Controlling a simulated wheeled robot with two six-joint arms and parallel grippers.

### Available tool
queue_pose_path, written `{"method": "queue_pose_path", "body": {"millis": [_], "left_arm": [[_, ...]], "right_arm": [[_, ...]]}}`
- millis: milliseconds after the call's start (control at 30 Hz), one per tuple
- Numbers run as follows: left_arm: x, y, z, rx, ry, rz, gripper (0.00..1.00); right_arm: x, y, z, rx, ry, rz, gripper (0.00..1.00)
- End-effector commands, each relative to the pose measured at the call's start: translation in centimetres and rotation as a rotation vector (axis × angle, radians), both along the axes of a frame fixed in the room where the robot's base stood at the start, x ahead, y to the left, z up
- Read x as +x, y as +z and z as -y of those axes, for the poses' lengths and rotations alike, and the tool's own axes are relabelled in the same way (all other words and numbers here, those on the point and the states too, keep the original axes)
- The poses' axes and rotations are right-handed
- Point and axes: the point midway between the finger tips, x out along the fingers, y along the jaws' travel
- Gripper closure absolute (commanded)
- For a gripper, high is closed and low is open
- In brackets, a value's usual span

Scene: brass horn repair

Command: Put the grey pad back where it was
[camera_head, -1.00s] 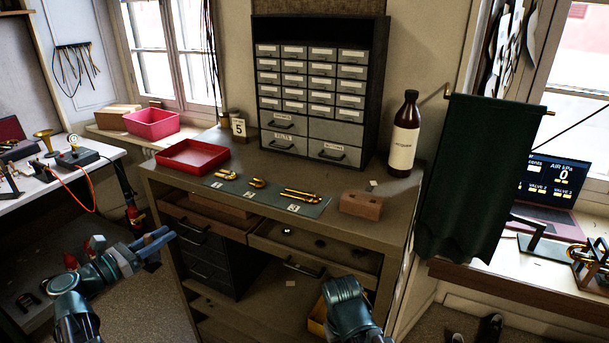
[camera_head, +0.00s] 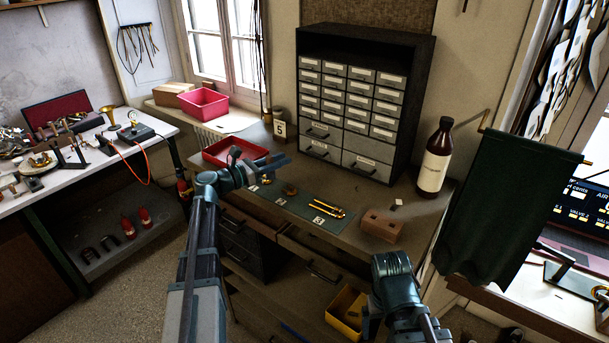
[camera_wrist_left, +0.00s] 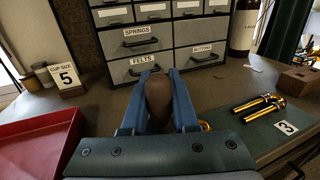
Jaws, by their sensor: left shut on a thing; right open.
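My left gripper (camera_head: 281,164) is over the bench beside the red tray, pointing right. In the left wrist view its blue fingers (camera_wrist_left: 160,76) are closed around a dull brown-grey rounded thing (camera_wrist_left: 159,97). I cannot tell for certain whether this is the grey pad. The fingers hide part of it. A small pale piece (camera_head: 397,202) lies by the brown block and also shows in the left wrist view (camera_wrist_left: 256,68). My right arm is at the lower right; its gripper fingers do not show.
The red tray (camera_head: 218,146) is at the bench's left. A green mat (camera_head: 299,207) holds brass tubes and numbered cards. The drawer cabinet (camera_head: 350,133) stands behind, with the brown bottle (camera_head: 435,160) and brown block (camera_head: 381,225) to the right. A yellow bin (camera_head: 345,308) is below.

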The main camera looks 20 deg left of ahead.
Motion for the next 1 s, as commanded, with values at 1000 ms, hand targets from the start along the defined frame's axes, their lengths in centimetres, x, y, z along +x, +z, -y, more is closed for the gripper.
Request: {"method": "queue_pose_path", "body": {"millis": [1000], "left_arm": [[3.2, -1.4, 14.4, 0.0, -0.001, 0.0, 1.0]], "right_arm": [[0.0, -1.4, 0.0, 0.0, -0.001, 0.0, 0.08]]}}
